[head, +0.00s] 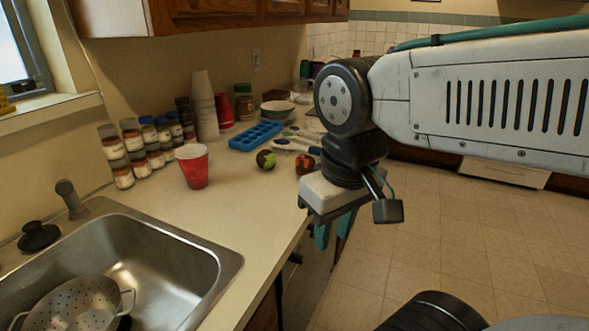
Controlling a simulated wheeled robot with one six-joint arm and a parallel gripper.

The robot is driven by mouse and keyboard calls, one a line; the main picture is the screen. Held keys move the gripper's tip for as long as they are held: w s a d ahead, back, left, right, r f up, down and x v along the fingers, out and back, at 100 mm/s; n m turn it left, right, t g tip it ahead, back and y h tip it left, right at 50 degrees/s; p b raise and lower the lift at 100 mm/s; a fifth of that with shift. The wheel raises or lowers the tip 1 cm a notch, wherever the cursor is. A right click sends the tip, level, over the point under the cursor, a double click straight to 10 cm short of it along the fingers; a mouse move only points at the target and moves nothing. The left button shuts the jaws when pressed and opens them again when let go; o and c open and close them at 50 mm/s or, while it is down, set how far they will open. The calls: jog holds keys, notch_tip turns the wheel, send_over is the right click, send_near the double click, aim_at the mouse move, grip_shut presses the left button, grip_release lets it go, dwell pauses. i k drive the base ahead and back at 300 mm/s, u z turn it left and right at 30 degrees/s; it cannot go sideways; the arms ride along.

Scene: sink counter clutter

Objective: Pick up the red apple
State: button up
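The red apple (304,164) sits on the counter near its front edge, in the head view. It is red with dark patches, and my arm's wrist covers part of its right side. My gripper (333,232) points down in front of the counter edge, to the right of the apple and nearer the camera. Its two teal fingers stand apart, and I see nothing between them.
A green and dark round fruit (265,160) lies left of the apple. The sink (150,262) is at the lower left; the front counter is bare.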

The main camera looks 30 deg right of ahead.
aim_at(304, 164)
jog(key=z, duration=1.85)
jog(key=i, duration=0.95)
jog(key=u, duration=2.6)
